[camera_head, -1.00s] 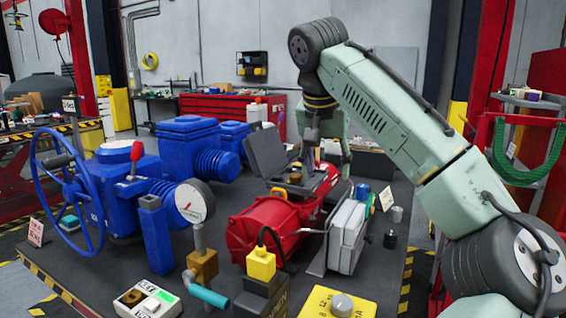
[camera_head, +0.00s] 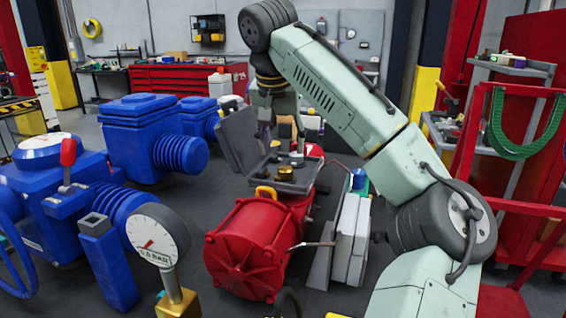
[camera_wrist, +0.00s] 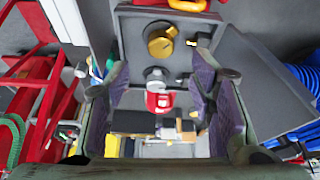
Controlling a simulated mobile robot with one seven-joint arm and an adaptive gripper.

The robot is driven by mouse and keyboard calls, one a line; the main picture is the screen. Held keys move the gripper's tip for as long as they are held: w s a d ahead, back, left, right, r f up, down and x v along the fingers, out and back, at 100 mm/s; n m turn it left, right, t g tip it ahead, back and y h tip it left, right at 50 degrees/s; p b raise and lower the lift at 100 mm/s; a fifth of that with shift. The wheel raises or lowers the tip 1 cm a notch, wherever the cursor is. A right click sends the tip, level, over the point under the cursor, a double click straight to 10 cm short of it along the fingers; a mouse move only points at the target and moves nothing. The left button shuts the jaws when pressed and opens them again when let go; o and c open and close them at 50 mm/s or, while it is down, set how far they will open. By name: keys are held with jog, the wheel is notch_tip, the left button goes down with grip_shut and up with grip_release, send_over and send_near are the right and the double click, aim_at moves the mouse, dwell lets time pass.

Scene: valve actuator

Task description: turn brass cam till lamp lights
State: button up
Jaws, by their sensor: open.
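The round brass cam (camera_wrist: 161,40) sits in an open grey box (camera_wrist: 130,28), with a small pointed tab on its right side. In the head view the brass cam (camera_head: 286,172) shows small in the grey box (camera_head: 305,187) on top of the red actuator (camera_head: 245,250). My gripper (camera_wrist: 161,68) is open, its two pads standing apart at either side, with nothing between them touching. In the head view my gripper (camera_head: 268,142) hangs down just behind and left of the cam. I cannot make out a lit lamp.
The box's open lid (camera_head: 237,142) stands up at its left, near my gripper; the lid (camera_wrist: 262,85) lies right in the wrist view. A dark round part (camera_wrist: 156,75) is beside the cam. A pressure gauge (camera_head: 158,235) and blue valves (camera_head: 150,140) stand left.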

aim_at(286, 168)
jog(key=x, duration=0.7)
jog(key=shift+w+f+p, duration=0.25)
jog(key=shift+p, duration=0.15)
jog(key=shift+c, duration=0.2)
jog(key=c, duration=1.1)
